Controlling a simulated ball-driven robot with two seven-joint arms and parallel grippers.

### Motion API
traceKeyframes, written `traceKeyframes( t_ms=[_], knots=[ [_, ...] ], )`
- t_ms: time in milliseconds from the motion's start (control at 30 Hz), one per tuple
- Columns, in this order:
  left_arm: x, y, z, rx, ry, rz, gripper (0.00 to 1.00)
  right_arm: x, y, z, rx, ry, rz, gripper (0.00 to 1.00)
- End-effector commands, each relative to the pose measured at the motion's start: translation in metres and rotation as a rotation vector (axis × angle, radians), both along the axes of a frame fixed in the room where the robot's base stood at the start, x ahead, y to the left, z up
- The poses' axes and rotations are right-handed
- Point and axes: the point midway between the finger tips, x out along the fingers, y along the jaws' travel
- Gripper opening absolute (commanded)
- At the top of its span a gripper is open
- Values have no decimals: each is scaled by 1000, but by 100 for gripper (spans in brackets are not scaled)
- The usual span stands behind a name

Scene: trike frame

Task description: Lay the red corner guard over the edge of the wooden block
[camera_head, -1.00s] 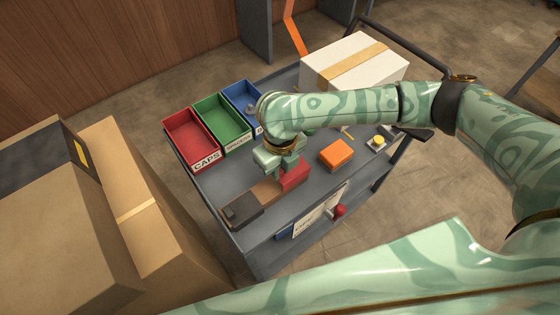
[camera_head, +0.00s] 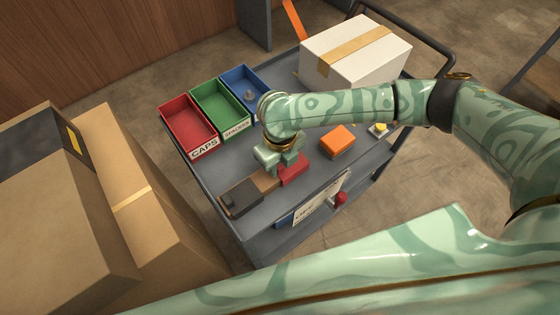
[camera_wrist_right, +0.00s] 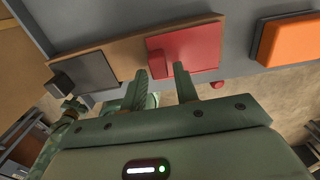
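The red corner guard (camera_head: 294,169) is at the right part of the brown wooden block (camera_head: 264,182) on the cart. In the right wrist view the guard (camera_wrist_right: 188,46) lies against the block (camera_wrist_right: 122,53) and covers its right part. Whether it is fully seated over the edge cannot be told. My right gripper (camera_wrist_right: 162,70) has its two fingers apart, with the tips at the guard's near edge and a gap between them. In the head view the right gripper (camera_head: 282,160) is right beside the guard, its fingertips partly hidden. My left gripper is not in view.
Red (camera_head: 187,124), green (camera_head: 219,108) and blue (camera_head: 243,90) bins stand at the back left. An orange block (camera_head: 337,141) and a white taped box (camera_head: 357,52) are to the right. Large cartons (camera_head: 130,200) stand left of the cart.

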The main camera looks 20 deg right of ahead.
Motion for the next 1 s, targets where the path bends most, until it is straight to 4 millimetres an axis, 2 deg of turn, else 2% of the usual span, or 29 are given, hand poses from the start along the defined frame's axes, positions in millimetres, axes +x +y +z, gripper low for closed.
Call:
traceKeyframes(
  t_ms=[300,433,567,800,1000],
  knots=[
    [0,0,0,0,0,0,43,0,0,1,0,0,0,43],
    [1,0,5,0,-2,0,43,1,0,12,1,-2,-1,43],
    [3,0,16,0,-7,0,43,1,0,41,2,-5,1,43],
    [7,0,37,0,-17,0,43,1,0,108,1,-5,1,43],
    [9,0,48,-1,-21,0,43,1,0,148,0,-4,0,43]
  ],
)
